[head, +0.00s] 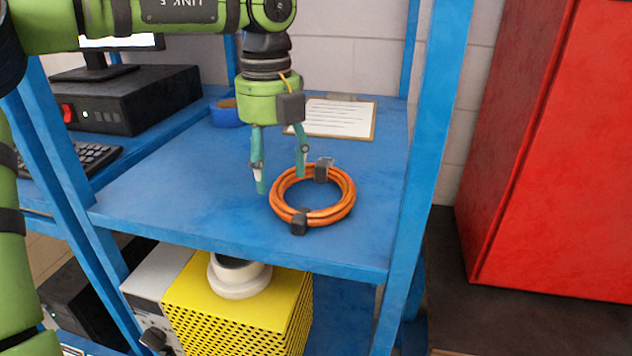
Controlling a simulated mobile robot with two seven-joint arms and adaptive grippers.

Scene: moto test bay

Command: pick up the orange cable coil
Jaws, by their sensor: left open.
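The orange cable coil (345,205) lies flat on the blue shelf (180,205), near its front right part. Two dark straps or clips bind it, one at the back and one at the front. My left gripper (281,183) comes down from above with its fingers pointing at the shelf. Its two teal fingers are apart and nothing is between them. In the picture the right finger overlaps the back left of the coil's ring and the left finger is left of it. I cannot tell if a finger touches the coil. My right gripper is not in view.
A clipboard with paper (340,118) and a blue tape roll (226,112) lie behind the gripper. A blue upright post (425,130) stands right of the coil. A black box (135,98) and a keyboard (95,157) are at left. A yellow perforated box (235,310) is below.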

